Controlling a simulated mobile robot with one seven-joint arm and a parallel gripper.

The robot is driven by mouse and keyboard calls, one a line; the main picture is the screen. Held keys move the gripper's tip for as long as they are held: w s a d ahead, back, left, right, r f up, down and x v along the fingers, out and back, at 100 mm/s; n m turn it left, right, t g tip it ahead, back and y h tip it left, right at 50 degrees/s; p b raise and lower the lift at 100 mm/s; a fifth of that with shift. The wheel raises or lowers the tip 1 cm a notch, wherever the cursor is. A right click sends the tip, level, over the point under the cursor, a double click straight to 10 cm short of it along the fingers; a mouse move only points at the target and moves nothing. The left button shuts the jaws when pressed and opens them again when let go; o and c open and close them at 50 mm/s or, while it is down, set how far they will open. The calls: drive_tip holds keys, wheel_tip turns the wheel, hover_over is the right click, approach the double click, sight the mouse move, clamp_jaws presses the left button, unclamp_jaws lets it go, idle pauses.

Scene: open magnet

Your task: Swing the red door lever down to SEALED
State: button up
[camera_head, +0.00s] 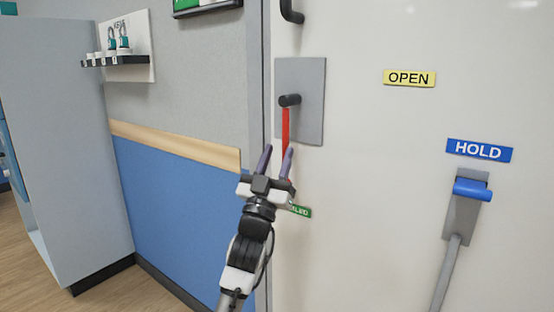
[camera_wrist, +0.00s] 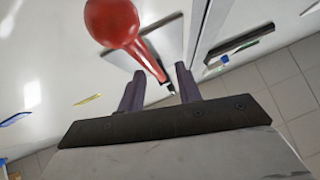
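The red door lever (camera_head: 285,127) hangs almost straight down from a black pivot (camera_head: 290,100) on a grey plate (camera_head: 313,105). Its lower end is hidden behind my gripper in the head view. My gripper (camera_head: 279,150) is open, with its two fingers apart, in front of the lever's lower part. In the wrist view the lever's red knob (camera_wrist: 112,20) is large and close at the top, outside the fingers. The rod runs towards the gap between the fingertips (camera_wrist: 159,70); I cannot tell whether they touch it. The green SEALED label (camera_head: 301,210) is partly hidden by my gripper.
A yellow OPEN label (camera_head: 409,78) is on the white door, right of the lever. A blue HOLD label (camera_head: 479,150) sits above a blue-handled lever (camera_head: 473,189) at right. A small key shelf (camera_head: 115,61) and grey cabinet (camera_head: 62,140) are at left.

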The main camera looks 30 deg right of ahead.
drive_tip(key=b+v, duration=0.3)
drive_tip(key=v, duration=1)
drive_tip(key=shift+s+a+f, duration=0.2)
drive_tip(key=shift+f, duration=0.15)
